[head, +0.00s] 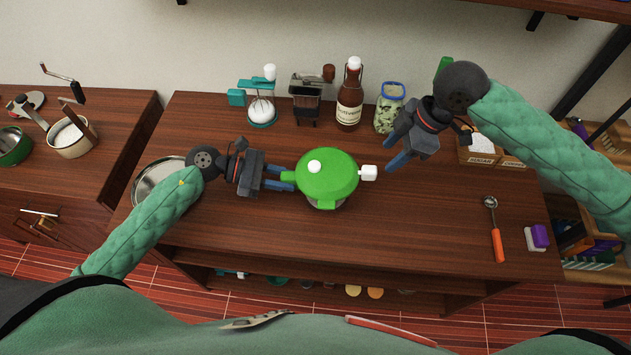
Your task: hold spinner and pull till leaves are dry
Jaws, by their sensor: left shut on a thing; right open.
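A salad spinner with a round green lid (330,178) stands upright on the brown counter, in the middle of the head view. A small green tab sticks out on its left side and another at its front. A white pull handle (369,173) sits at its right side. My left gripper (286,180) is shut on the green tab at the spinner's left. My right gripper (394,160) is open and empty, above and to the right of the white handle and apart from it. The leaves inside are hidden by the lid.
A metal bowl (146,184) lies at the left. A ladle with an orange handle (497,244) lies at the right. The counter in front of the spinner is clear.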

